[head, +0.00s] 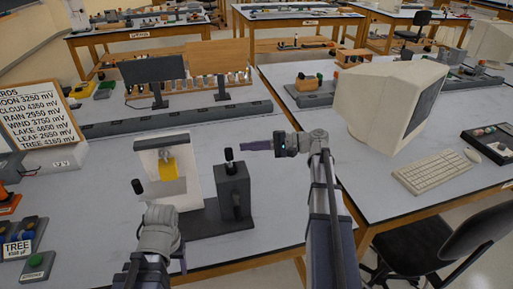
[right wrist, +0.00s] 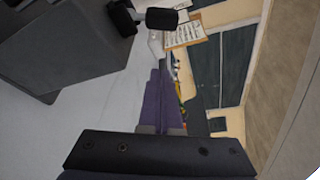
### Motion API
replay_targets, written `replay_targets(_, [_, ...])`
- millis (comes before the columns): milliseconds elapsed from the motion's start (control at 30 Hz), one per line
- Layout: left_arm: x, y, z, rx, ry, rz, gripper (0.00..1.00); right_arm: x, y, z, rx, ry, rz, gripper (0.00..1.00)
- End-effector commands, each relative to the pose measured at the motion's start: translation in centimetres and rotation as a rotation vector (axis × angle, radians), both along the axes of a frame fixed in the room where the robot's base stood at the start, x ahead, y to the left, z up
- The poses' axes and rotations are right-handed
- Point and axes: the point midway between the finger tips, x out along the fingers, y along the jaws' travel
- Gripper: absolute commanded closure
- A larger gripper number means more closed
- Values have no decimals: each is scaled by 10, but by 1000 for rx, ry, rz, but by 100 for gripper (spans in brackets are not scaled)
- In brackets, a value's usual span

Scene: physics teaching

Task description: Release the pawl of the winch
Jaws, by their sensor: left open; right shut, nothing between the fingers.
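The winch stands on the near table: a dark block (head: 234,190) on a dark base (head: 212,222), beside a white upright panel (head: 185,190) with a yellow piece (head: 169,168) on it. A black knob (head: 229,155) stands on a short stem on the block's top; I cannot tell which part is the pawl. My right gripper (head: 246,146) is shut and empty, its purple fingers pointing left just right of the knob. In the right wrist view the block (right wrist: 65,45) is at upper left. My left gripper (head: 181,258) is open in front of the panel, its fingers mostly hidden.
A black knob (head: 138,187) shows left of the panel. A long grey bar (head: 180,118) lies behind the winch. A monitor (head: 385,100) and keyboard (head: 433,172) stand on the right table. A box labelled TREE (head: 18,249) is at far left.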

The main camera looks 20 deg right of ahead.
Motion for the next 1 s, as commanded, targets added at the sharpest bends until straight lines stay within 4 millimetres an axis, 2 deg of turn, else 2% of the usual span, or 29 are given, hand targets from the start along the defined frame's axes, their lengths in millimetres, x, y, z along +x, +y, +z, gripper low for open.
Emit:
replay_targets(100, [0, 0, -5, 0, 0, 0, 39, 10, 25, -5, 0, 1, 4, 100])
replay_targets(267, [0, 0, -8, 0, 0, 0, 39, 22, 50, -8, 0, 0, 2, 100])
replay_targets(333, [0, 0, 3, 0, 0, 0, 39, 6, 49, 3, 1, 1, -1, 100])
replay_targets(500, [0, 0, 8, 0, 0, 0, 39, -9, 50, 8, 0, 0, -1, 100])
replay_targets(1000, [0, 0, 10, 0, 0, 0, 39, -14, 50, 10, 0, 0, 0, 100])
